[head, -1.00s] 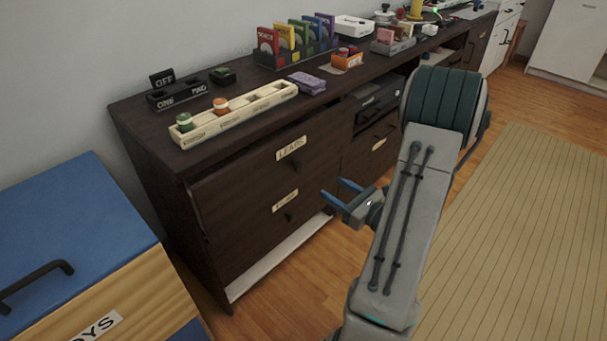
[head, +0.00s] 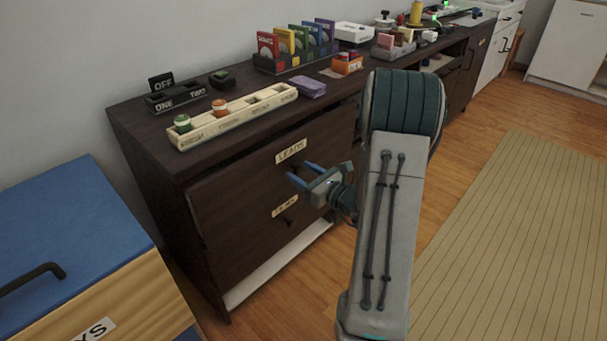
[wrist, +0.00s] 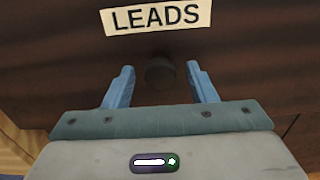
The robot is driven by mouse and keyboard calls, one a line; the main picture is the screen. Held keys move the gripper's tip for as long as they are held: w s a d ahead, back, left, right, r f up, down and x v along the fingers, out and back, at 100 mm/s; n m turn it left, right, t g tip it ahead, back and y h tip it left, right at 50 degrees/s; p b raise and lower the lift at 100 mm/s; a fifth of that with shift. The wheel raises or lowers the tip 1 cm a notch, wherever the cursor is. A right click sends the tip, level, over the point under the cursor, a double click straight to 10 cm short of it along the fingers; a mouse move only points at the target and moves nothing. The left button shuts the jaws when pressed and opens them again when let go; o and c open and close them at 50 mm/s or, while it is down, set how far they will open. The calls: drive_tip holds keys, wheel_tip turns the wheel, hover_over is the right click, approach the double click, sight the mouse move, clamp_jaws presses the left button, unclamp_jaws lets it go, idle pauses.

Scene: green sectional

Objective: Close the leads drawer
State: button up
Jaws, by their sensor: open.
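The leads drawer (head: 235,187) is the dark wooden upper front of the cabinet, with a pale LEADS label (head: 290,151) that also shows large in the wrist view (wrist: 156,16). A dark gap runs along its top edge; how far it stands out is hard to tell. Its round dark knob (wrist: 160,73) sits below the label, in the space between my fingers in the wrist view. My gripper (head: 300,171) is open, its two blue fingers pointing at the drawer front. Whether the fingertips touch the front cannot be told.
A second labelled drawer (head: 250,236) lies below. The cabinet top (head: 140,117) holds a cream tray (head: 240,117), a purple cloth-like item (head: 312,89) and colored cases. A blue-lidded toy box (head: 70,220) stands at left. Wooden floor and a striped rug (head: 510,240) are clear at right.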

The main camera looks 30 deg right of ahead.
sight(292, 169)
clamp_jaws()
drive_tip(key=x, duration=0.4)
drive_tip(key=shift+c, duration=1.3)
unclamp_jaws()
drive_tip(key=shift+o, duration=1.3)
drive_tip(key=shift+w, duration=0.1)
drive_tip(key=p+v, duration=0.3)
drive_tip(key=v, duration=1)
drive_tip(key=shift+s, duration=0.4)
